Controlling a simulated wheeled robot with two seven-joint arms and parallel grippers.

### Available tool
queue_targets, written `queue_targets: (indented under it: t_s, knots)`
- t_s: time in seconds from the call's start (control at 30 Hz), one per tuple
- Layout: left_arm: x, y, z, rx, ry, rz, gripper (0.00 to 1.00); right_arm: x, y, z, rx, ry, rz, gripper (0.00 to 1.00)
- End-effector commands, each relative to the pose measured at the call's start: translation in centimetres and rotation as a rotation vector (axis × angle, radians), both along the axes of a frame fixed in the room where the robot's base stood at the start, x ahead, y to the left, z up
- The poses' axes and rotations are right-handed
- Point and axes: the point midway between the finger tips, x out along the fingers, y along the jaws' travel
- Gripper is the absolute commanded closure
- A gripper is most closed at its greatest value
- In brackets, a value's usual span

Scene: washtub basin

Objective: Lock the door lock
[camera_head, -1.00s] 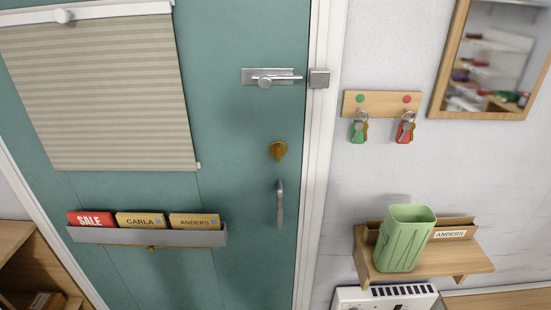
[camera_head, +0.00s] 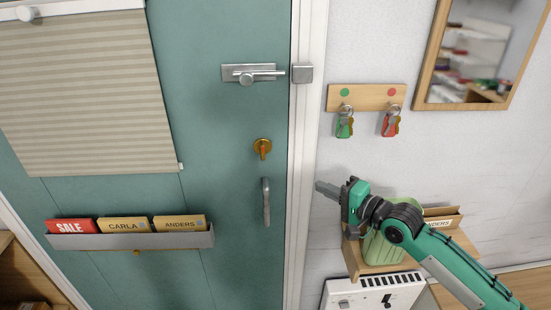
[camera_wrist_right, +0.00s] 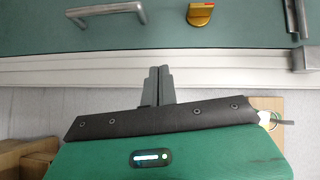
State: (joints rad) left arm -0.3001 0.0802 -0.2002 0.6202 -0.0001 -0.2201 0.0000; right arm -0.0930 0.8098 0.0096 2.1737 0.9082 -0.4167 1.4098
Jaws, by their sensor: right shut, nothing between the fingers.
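The teal door (camera_head: 215,110) carries a silver sliding bolt (camera_head: 250,75) at the upper right. A square silver catch (camera_head: 302,74) sits beside it on the white frame. Below is a brass lock with an orange turn knob (camera_head: 263,149), its knob pointing down; the knob also shows in the right wrist view (camera_wrist_right: 199,14). A silver pull handle (camera_head: 266,202) hangs under it. My right gripper (camera_head: 322,187) is shut and empty, in front of the wall just right of the door frame, apart from the lock. In the right wrist view its closed fingers (camera_wrist_right: 158,86) point toward the door. My left gripper is not in view.
A key board (camera_head: 367,97) with green and red keys hangs right of the door. My right arm partly covers a green cup (camera_head: 378,248) on a wooden shelf (camera_head: 356,262). A letter holder (camera_head: 130,240) and a blind (camera_head: 85,95) are on the door's left.

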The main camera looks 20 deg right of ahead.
Motion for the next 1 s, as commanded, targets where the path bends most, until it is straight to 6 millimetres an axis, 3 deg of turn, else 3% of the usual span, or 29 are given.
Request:
queue_targets:
  t_s: [0.03,0.1,0.23,0.67,1.0]
  knots:
    - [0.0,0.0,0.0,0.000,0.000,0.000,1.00,-0.1,0.1,1.8,0.042,-0.013,0.013,1.00]
    - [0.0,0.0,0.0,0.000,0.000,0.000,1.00,-0.2,0.3,3.4,0.094,-0.020,0.027,1.00]
    - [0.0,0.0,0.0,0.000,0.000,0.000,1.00,-0.4,0.5,4.9,0.144,-0.027,0.040,1.00]
    - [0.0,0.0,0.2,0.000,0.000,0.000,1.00,-0.2,0.6,5.1,0.151,-0.026,0.041,1.00]
    - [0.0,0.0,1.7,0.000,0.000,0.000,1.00,2.9,2.3,5.4,0.152,-0.027,0.040,1.00]
